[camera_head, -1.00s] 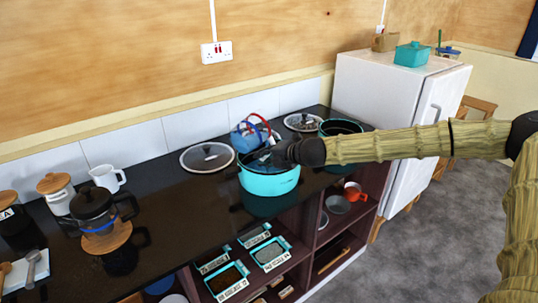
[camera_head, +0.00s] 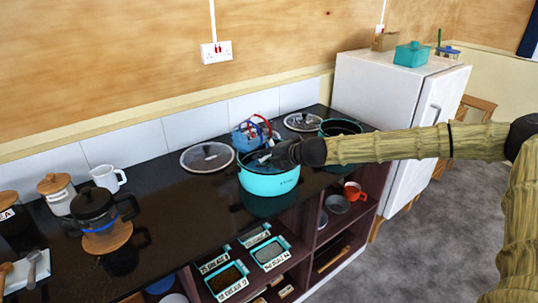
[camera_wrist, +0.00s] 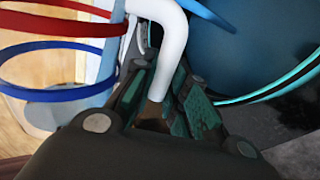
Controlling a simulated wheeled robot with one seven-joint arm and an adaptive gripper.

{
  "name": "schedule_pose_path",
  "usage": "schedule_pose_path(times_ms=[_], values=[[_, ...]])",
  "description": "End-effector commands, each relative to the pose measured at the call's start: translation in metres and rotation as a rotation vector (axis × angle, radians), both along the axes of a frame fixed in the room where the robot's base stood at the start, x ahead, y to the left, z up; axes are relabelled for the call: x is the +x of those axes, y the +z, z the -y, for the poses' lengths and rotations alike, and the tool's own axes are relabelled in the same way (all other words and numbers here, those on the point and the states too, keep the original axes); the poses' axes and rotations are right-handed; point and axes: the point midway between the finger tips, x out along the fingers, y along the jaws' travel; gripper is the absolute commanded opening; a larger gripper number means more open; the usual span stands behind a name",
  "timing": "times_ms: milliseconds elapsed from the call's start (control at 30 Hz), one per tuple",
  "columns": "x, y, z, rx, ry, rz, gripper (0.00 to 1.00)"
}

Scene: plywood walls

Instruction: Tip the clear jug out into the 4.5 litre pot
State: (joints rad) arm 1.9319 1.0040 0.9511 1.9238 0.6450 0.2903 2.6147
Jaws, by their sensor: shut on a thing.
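The clear jug (camera_wrist: 40,70) has red and blue bands and a white handle (camera_wrist: 172,35). My gripper (camera_wrist: 160,85) is shut on the handle. In the head view the jug (camera_head: 247,138) is held at the back left rim of a turquoise pot (camera_head: 270,182) and looks tilted. My gripper (camera_head: 275,156) is over that pot, and the jug's mouth and contents cannot be made out. The pot's dark inside and rim (camera_wrist: 280,88) show in the wrist view. A second turquoise pot (camera_head: 341,128) stands behind to the right. Neither pot's size label is readable.
Glass lids lie left of the near pot (camera_head: 207,157) and behind the pots (camera_head: 303,122). The white fridge (camera_head: 390,85) is at right. Open shelves lie below.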

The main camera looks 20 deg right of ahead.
Motion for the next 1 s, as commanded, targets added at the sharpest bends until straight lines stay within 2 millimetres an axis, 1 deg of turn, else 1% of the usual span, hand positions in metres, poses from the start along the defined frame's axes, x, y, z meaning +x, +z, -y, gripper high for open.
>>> schedule_pose_path(times_ms=[567,833,1000], values=[[-0.001,-0.001,-0.002,0.050,0.001,-0.032,0.00],[0.002,0.003,0.001,-0.088,-0.001,0.070,0.00],[-0.002,0.010,-0.007,-0.190,-0.003,0.145,0.00]])
